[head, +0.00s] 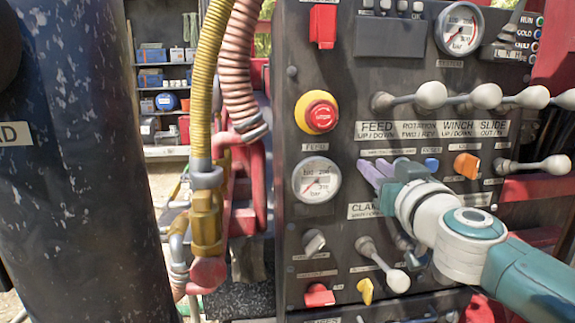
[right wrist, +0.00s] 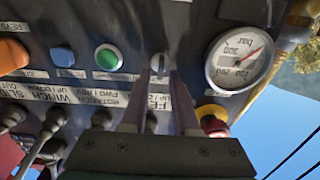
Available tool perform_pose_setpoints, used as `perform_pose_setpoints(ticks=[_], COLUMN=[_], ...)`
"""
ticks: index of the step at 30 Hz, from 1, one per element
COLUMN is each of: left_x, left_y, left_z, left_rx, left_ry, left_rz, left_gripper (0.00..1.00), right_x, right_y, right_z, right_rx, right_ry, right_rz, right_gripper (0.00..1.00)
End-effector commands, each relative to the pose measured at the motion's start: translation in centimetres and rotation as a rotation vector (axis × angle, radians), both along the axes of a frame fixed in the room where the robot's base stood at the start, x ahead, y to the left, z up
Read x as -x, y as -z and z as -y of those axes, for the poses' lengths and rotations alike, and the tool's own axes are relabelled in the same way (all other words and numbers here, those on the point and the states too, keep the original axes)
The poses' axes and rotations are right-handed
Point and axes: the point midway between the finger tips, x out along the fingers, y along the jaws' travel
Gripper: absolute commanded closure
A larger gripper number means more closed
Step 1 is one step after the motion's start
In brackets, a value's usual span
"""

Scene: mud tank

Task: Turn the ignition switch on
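A small silver switch knob (right wrist: 159,64), which looks like the ignition switch, is on the dark control panel (right wrist: 85,25) in the right wrist view. My right gripper (right wrist: 160,82) points at the panel with its two purple fingers apart, one on each side of the knob. The fingers look open, and I cannot tell whether either touches the knob. In the head view my right gripper (head: 374,170) is at the panel (head: 345,100), right of the lower gauge, and hides the switch. My left gripper is not in view.
A green button (right wrist: 108,57) is beside the switch, and a pressure gauge (right wrist: 239,58) is on its other side. A red emergency stop (head: 321,115) and white-knobbed levers (head: 432,98) stick out nearby. A dark cylinder (head: 75,150) and hoses (head: 207,90) stand left.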

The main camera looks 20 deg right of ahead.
Motion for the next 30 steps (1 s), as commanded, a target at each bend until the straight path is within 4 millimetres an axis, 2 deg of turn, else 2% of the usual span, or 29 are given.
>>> perform_pose_setpoints(ticks=[1,7,30], left_x=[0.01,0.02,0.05], left_y=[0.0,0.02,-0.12], left_z=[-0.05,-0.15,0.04], left_rx=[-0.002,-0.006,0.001], left_ry=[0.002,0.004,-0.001], left_rz=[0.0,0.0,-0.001], left_gripper=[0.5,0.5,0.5], right_x=[0.01,0.02,0.02], right_y=[0.0,0.01,-0.04], right_z=[0.0,0.0,0.06], right_rx=[0.0,0.0,-0.052], right_ry=[0.0,0.0,0.0], right_rz=[0.0,0.0,0.012], right_gripper=[0.78,1.0,1.0])
